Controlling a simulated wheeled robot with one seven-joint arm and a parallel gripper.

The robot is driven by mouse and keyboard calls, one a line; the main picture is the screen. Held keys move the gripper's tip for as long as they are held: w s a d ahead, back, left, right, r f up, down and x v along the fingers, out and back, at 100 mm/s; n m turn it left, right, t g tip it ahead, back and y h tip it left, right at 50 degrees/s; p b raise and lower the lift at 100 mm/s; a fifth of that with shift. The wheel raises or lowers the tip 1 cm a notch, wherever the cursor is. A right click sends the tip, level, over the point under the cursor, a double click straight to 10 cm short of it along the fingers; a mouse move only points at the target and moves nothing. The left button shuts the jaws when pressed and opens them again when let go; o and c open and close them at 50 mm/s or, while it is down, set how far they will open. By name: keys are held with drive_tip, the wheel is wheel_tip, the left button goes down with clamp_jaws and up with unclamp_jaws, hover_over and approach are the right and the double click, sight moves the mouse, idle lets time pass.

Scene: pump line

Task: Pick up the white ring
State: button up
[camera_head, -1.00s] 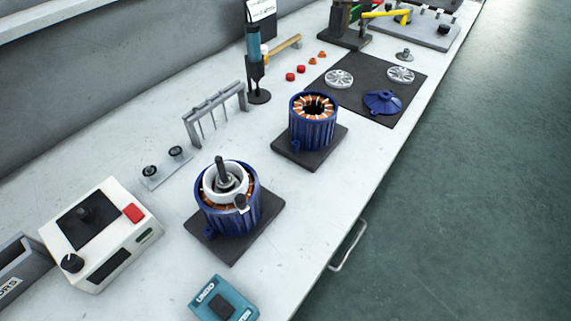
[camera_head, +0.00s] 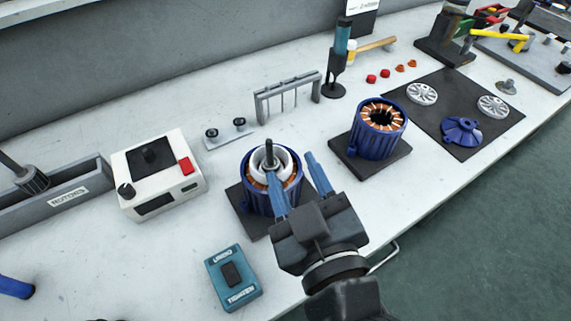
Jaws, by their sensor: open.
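The white ring (camera_head: 255,165) sits in the top of the left blue motor housing (camera_head: 257,203), around an upright dark shaft (camera_head: 269,152). Copper windings show around it. My gripper (camera_head: 291,168) is open above the right side of this housing. Its left blue finger overlaps the near side of the ring in the picture, and its right finger is to the right of the housing. I cannot tell whether the left finger touches the ring.
A second blue housing (camera_head: 377,136) with copper windings stands to the right on a dark plate. A grey rack (camera_head: 288,92) with hanging pins stands behind.

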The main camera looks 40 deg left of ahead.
sight(279, 152)
drive_tip(key=s+a+r+n+g+h, duration=0.1)
drive_tip(key=s+a+r+n+g, duration=0.2)
drive_tip(key=a+n+g, duration=0.55)
drive_tip(key=s+a+r+n+g, duration=0.35)
drive_tip(key=a+n, duration=0.25)
drive_tip(key=n, duration=0.6)
drive_tip(key=w+d+f+n+h, duration=0.1)
drive_tip(key=w+d+n+h, duration=0.1)
drive_tip(key=d+n+h, duration=0.1)
drive_tip(key=w+d+f+n+t+h, duration=0.1)
drive_tip(key=w+d+n+h, duration=0.1)
drive_tip(key=d+n+h, duration=0.2)
drive_tip(key=w+d+f+n+h, duration=0.1)
drive_tip(key=w+d+n+h, duration=0.2)
drive_tip(key=n+h, duration=0.2)
drive_tip(key=shift+d+n+t+h, duration=0.3)
drive_tip(key=shift+d+n+h, duration=0.1)
drive_tip(key=shift+n, duration=0.35)
drive_tip(key=shift+f+p, duration=0.5)
drive_tip(key=shift+f, duration=3.35)
drive_tip(key=shift+c, duration=0.4)
clamp_jaws()
